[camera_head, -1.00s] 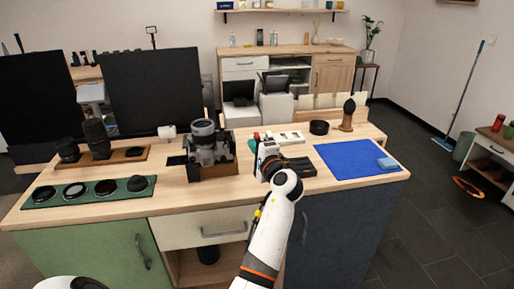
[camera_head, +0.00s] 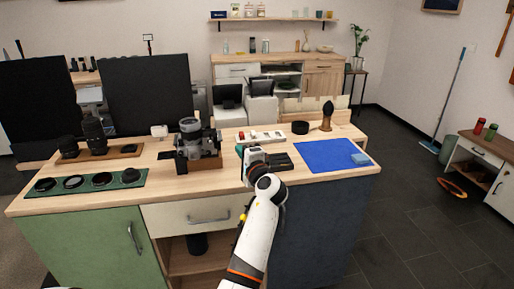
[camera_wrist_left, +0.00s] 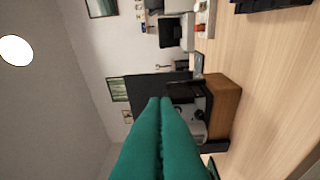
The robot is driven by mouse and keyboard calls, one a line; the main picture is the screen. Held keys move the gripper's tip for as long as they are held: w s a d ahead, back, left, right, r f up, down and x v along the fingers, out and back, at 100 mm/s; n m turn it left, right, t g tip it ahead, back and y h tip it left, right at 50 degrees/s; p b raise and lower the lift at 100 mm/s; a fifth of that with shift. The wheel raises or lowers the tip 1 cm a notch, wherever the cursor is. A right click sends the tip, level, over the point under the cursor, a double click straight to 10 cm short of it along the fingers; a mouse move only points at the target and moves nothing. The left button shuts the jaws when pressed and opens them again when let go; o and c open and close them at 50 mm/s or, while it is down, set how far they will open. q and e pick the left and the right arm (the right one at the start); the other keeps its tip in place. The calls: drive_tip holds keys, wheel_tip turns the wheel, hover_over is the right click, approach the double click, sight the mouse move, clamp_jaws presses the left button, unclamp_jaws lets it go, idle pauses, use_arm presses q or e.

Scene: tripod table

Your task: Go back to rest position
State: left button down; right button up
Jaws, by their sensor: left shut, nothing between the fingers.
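My left gripper (camera_head: 241,149) is over the work table (camera_head: 215,201), just right of the camera in the head view. Its teal fingers (camera_wrist_left: 160,100) are pressed together in the left wrist view, with nothing between them. The silver and black camera (camera_head: 190,140) sits upright on a wooden stand (camera_head: 207,163). In the left wrist view the camera and its stand (camera_wrist_left: 224,105) appear sideways, beyond the fingertips, partly hidden by them. My right gripper is not in view.
Lenses stand on a wooden tray (camera_head: 127,150), with lens filters on a green mat (camera_head: 45,199). A blue cloth (camera_head: 325,154) lies at right with a light blue block (camera_head: 360,158). A black item (camera_head: 281,162) is beside my wrist. Dark monitors (camera_head: 150,95) stand behind.

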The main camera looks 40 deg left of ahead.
use_arm(q)
drive_tip(key=s+d+f+n+g+h, duration=0.1)
drive_tip(key=s+d+f+n+h, duration=0.1)
drive_tip(key=s+d+f+h, duration=0.5)
drive_tip(key=s+d+f+n+h, duration=0.2)
drive_tip(key=s+d+f, duration=0.4)
drive_tip(key=s+f, duration=0.55)
drive_tip(key=s+d+f+g+h, duration=0.2)
drive_tip(key=s+d+h, duration=0.2)
drive_tip(key=s+d, duration=0.35)
drive_tip(key=s+d+f+g+h, duration=0.2)
drive_tip(key=s+d+f+h, duration=0.1)
drive_tip(key=s+d, duration=0.5)
wheel_tip(320, 180, down, 22)
drive_tip(key=p, duration=0.2)
drive_tip(key=s+a+f+g+p, duration=0.1)
drive_tip(key=s+a+f, duration=0.1)
drive_tip(key=s+f, duration=0.6)
drive_tip(key=s+a+f+g+p, duration=0.1)
drive_tip(key=s+f, duration=0.6)
drive_tip(key=s, duration=0.3)
drive_tip(key=shift+a+f, duration=0.4)
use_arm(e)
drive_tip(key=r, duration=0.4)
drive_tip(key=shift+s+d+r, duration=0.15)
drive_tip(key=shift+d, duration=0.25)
use_arm(q)
drive_tip(key=shift+s, duration=0.15)
